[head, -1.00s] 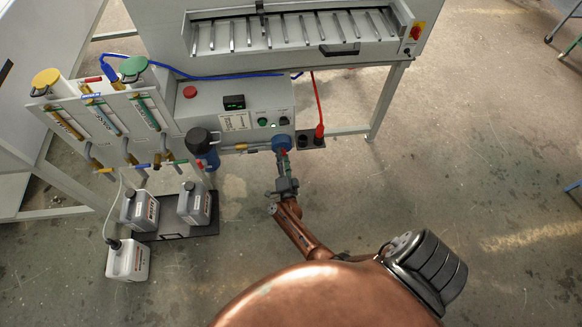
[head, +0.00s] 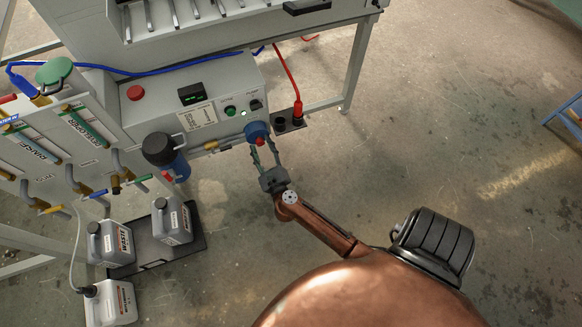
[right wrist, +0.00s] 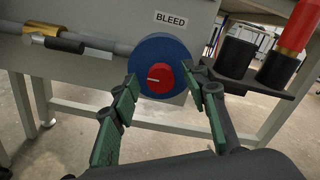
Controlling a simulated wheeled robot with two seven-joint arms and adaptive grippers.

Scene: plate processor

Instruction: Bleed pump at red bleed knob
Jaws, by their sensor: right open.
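The red bleed knob (right wrist: 159,78) sits in the middle of a round blue pump face (right wrist: 158,53), under a BLEED label (right wrist: 171,19) in the right wrist view. In the head view the red knob (head: 260,142) shows small on the blue pump (head: 254,130) at the front of the grey control box. My right gripper (head: 266,154) is open just in front of the pump. In the right wrist view its green-padded fingers (right wrist: 164,85) stand either side of the knob, apart from it, with nothing between the pads. My left gripper is out of view.
A red plug (head: 297,110) stands in a black socket block right of the pump. A blue-bodied filter (head: 180,166) with a black cap and a pipe lie to the left. Grey jugs (head: 173,220) stand on a black tray at lower left.

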